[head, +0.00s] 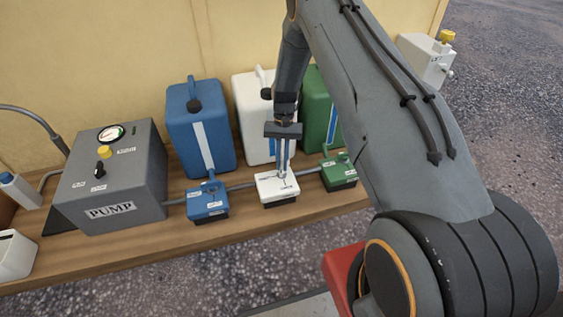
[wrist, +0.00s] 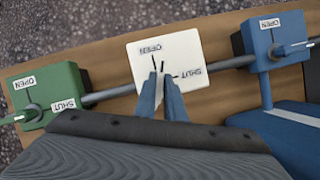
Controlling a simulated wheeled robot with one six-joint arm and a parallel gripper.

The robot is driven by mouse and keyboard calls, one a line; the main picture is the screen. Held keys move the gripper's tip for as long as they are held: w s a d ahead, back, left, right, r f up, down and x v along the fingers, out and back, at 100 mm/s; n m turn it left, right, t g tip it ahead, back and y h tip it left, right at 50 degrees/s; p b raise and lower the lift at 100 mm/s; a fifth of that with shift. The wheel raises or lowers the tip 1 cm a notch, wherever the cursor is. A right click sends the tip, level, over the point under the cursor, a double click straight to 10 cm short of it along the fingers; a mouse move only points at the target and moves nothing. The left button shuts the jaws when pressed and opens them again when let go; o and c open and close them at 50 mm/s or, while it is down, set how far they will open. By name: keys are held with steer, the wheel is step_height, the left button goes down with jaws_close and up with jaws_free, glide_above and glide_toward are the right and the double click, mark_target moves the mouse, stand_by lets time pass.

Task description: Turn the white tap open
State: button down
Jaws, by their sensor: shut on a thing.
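The white tap (head: 277,187) is a white block on the pipe between a blue and a green tap. It also shows in the wrist view (wrist: 137,68), with an OPEN label at its top edge and a SHUT label at its right. Dark lines on its face lead towards the labels. My gripper (head: 282,172) points down onto the top of the block. In the wrist view its two blue fingers (wrist: 161,82) are close together at the middle of the face, shut on the tap's handle. The handle is mostly hidden, so its exact direction cannot be told.
The blue tap (head: 208,202) and green tap (head: 339,176) sit close on either side. Blue (head: 201,125), white (head: 250,104) and green (head: 315,105) canisters stand behind. The grey pump box (head: 111,180) is at left. The wooden bench front (head: 150,247) is clear.

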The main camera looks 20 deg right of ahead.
steer(key=shift+w+n+h+p, duration=0.15)
steer(key=shift+n+h, duration=0.3)
steer(key=shift+n, duration=0.65)
steer(key=shift+w+n+h+p, duration=0.15)
steer(key=shift+n+h, duration=0.3)
steer(key=shift+n, duration=0.65)
steer(key=shift+s, duration=0.1)
steer(key=c, duration=1.8)
jaws_free()
steer(key=shift+c, duration=0.2)
steer(key=shift+a, duration=0.15)
steer(key=shift+s, duration=0.1)
steer(key=p+v, duration=0.1)
steer(key=v, duration=0.7)
steer(key=shift+p, duration=0.4)
steer(key=shift+f, duration=0.1)
